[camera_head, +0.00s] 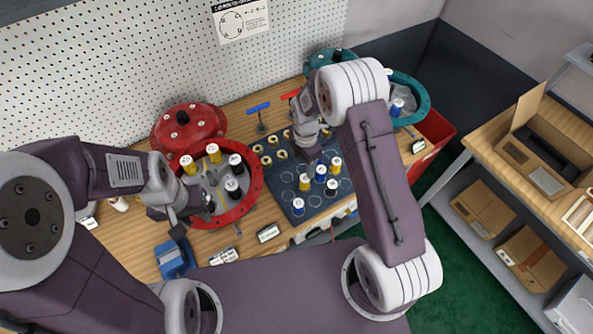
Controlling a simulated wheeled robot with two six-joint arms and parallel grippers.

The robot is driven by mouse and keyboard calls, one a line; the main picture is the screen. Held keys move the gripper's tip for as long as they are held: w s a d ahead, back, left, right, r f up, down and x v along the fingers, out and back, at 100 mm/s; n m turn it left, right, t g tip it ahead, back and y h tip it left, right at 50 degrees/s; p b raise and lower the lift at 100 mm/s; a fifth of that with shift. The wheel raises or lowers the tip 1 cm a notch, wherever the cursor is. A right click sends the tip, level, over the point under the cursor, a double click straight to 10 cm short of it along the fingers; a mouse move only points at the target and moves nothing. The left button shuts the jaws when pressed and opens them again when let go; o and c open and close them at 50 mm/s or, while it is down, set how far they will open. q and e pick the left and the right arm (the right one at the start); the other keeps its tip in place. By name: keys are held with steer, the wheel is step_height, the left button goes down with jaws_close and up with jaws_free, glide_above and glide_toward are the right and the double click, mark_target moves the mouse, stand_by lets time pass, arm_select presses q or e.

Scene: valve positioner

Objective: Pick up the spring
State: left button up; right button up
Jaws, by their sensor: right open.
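Several short capped cylinders in yellow, black and blue, which look like the springs, are in view; which one is meant I cannot tell. Yellow springs (214,154) and black springs (232,187) stand in the red round housing (252,196). Blue springs (298,207) and others stand on the dark mat (318,207) with printed circles. My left gripper (196,208) is low over the red housing's left side; its fingers are dark and small, so its hold is unclear. My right gripper (308,152) is open over the mat's back edge, its fingertips partly hidden.
A red cover (187,129) lies behind the red housing. A teal housing (416,96) with a blue spring stands at the right. Brass rings (267,160) and a blue-handled tool (259,108) lie at the back. A blue box (172,259) is at the front left.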

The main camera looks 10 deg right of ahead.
mark_target(305, 178)
steer(key=f, duration=0.2)
steer(key=f+p, duration=0.1)
steer(key=shift+s+a+f, duration=0.1)
steer(key=shift+s+f, duration=0.1)
steer(key=shift+f, duration=0.2)
steer(key=shift+w+f+p, duration=0.1)
steer(key=shift+f+p, duration=0.25)
steer(key=f, duration=0.1)
steer(key=f+p, duration=0.1)
steer(key=s+f, duration=0.1)
steer(key=shift+d+f, duration=0.1)
steer(key=shift+d, duration=0.25)
steer(key=shift+f, duration=0.3)
steer(key=shift+w+a+f, duration=0.1)
steer(key=shift+w+f, duration=0.1)
steer(key=shift+w, duration=0.2)
steer(key=c, duration=0.4)
arm_select(q)
steer(key=r, duration=0.1)
steer(key=s+r, duration=0.1)
steer(key=r, duration=0.1)
steer(key=shift+s+r, duration=0.25)
arm_select(e)
steer(key=shift+s+r, duration=0.15)
steer(key=shift+s, duration=0.05)
jaws_close()
